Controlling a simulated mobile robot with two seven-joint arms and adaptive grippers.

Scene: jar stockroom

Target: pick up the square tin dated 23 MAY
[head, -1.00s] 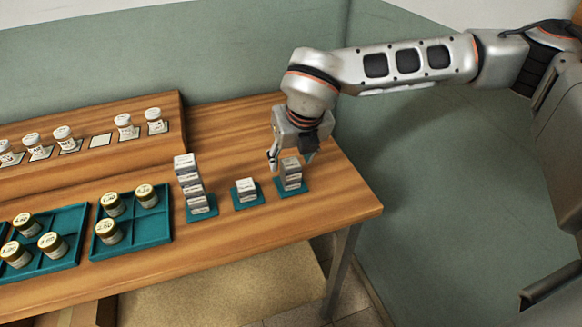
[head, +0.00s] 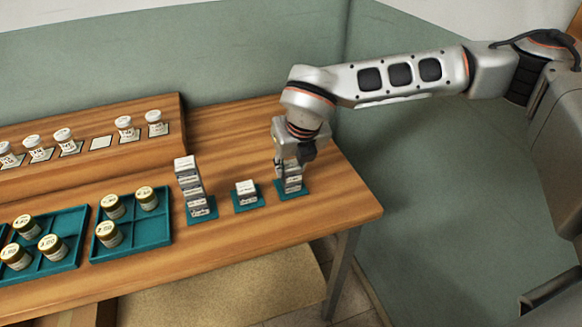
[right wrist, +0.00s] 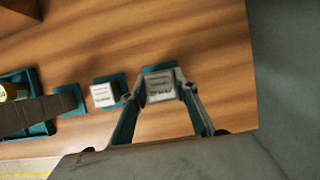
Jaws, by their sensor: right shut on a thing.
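My right gripper (head: 292,163) is lowered over the rightmost stack of square tins (head: 293,181) and is shut on its top tin. In the right wrist view the two fingers (right wrist: 158,93) sit on either side of this square tin (right wrist: 160,83), which has a pale printed label. The date on it is too small and blurred to read with certainty. The gripper partly hides the stack in the head view. To the left stand a low stack (head: 246,188) and a tall stack (head: 190,185) of similar tins. My left gripper is not in view.
Each stack stands on a teal mat, such as the right one (head: 294,194). Teal trays (head: 158,236) with round jars lie to the left. White-lidded jars (head: 125,124) stand on a raised shelf behind. The table's right end is clear.

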